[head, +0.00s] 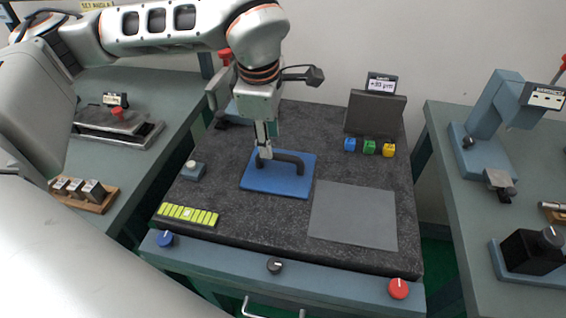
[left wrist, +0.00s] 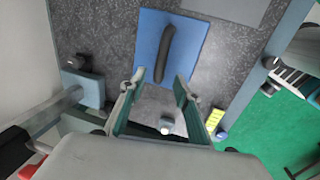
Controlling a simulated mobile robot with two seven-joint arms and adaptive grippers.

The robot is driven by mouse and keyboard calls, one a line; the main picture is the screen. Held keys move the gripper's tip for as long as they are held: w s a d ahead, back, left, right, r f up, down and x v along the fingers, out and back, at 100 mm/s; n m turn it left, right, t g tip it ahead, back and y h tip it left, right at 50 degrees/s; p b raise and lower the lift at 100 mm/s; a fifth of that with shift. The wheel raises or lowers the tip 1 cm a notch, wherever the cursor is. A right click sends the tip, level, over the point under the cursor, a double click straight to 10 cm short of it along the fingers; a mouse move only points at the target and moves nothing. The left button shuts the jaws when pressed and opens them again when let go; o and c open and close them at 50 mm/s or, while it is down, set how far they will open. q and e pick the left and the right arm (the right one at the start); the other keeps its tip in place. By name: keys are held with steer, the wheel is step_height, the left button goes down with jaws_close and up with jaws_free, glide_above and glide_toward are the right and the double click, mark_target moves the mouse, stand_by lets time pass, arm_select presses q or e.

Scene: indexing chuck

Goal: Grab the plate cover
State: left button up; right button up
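The plate cover is a flat blue plate (head: 262,182) with a black bar handle (head: 290,158), lying on the dark granite table. It also shows in the left wrist view, its blue plate (left wrist: 149,38) and handle (left wrist: 166,50) just beyond my fingertips. My left gripper (head: 265,153) points down over the plate cover, close to one end of the handle. In the left wrist view my left gripper (left wrist: 160,82) is open with nothing between its fingers. I cannot tell whether a fingertip touches the handle. My right gripper is not in view.
A grey mat (head: 353,215) lies right of the cover. Blue, green and yellow cubes (head: 369,147) stand behind it by a dark block (head: 375,114). A yellow-green strip (head: 188,214) lies front left, near a small grey block (head: 194,170). Benches flank both sides.

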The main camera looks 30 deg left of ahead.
mark_target(280, 163)
arm_select(q)
steer(key=f, duration=0.3)
steer(key=w+f, duration=0.1)
steer(key=f, duration=0.3)
steer(key=shift+w+a, duration=0.1)
steer(key=shift+w, duration=0.1)
jaws_close()
